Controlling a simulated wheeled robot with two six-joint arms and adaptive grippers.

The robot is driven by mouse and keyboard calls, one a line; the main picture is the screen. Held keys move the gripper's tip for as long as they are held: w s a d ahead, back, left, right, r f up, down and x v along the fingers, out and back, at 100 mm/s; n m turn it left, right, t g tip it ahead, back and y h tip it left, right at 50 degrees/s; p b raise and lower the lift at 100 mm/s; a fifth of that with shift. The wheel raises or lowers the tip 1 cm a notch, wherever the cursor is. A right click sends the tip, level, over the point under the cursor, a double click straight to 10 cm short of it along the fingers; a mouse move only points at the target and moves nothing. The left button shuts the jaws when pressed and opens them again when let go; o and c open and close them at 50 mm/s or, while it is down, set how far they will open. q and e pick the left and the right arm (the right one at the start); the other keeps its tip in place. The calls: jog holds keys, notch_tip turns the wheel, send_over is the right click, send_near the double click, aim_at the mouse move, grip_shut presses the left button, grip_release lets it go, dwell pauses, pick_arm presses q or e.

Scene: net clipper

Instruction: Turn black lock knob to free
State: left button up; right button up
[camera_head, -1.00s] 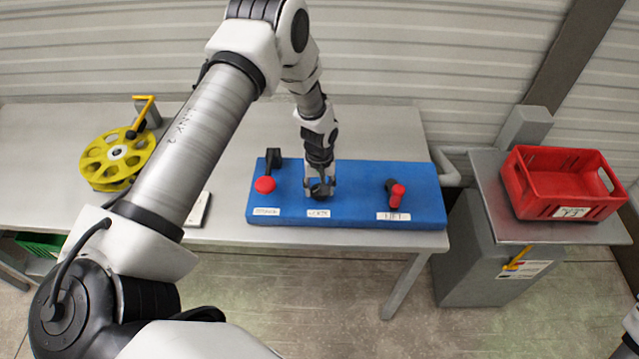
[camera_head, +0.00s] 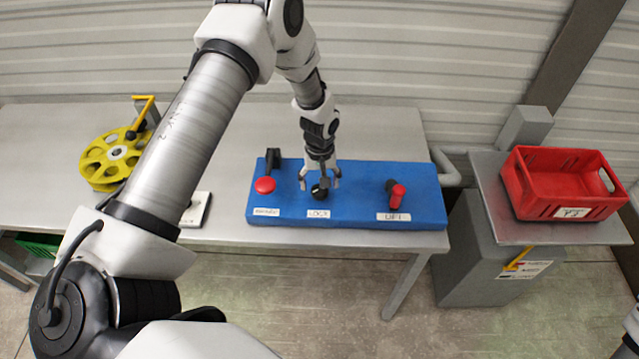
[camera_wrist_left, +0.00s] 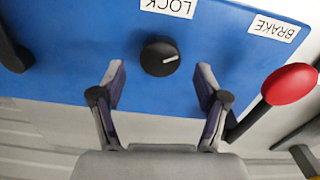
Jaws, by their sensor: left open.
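The black lock knob (camera_head: 320,192) sits on the blue panel (camera_head: 355,213) above the LOCK label (camera_head: 318,213). In the left wrist view the knob (camera_wrist_left: 160,57) is round, with a white pointer mark aimed right and slightly up. My left gripper (camera_head: 319,183) is open just behind and above the knob. In the left wrist view its fingers (camera_wrist_left: 160,82) are spread wide, one on each side below the knob, apart from it. My right gripper is out of view.
The red-ended brake lever (camera_head: 265,185) is close to the left of the knob. It also shows in the left wrist view (camera_wrist_left: 290,84). A yellow reel (camera_head: 112,158) and red crate (camera_head: 570,203) are farther away.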

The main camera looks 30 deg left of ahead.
aim_at(320, 190)
pick_arm(q)
notch_tip(320, 190, up, 9)
dwell(0.3)
